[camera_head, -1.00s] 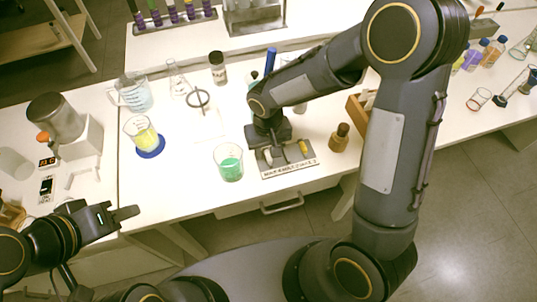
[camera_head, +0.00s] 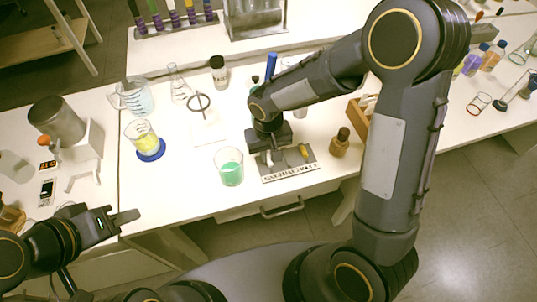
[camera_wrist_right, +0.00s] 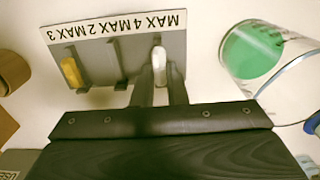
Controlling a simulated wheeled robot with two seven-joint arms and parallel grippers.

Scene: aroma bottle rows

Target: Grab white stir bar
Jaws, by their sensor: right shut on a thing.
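The white stir bar (camera_wrist_right: 159,66) stands out in the right wrist view, in a slot of a small grey rack (camera_wrist_right: 112,62) labelled with MAX numbers. My right gripper (camera_wrist_right: 160,88) is shut on the white stir bar, one finger on each side of its lower part. In the head view my right gripper (camera_head: 268,156) is over the left part of the rack (camera_head: 290,177), and the arm hides part of it. A yellow stir bar (camera_wrist_right: 72,72) lies in another slot of the rack. My left gripper (camera_head: 122,218) is empty at the table's left front, fingers apart.
A beaker of green liquid (camera_head: 229,167) stands just left of the rack, close to my right gripper. A brown bottle (camera_head: 340,142) stands to its right. A beaker of yellow liquid (camera_head: 143,134) is on a blue disc (camera_head: 150,155). The table's front edge is close.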

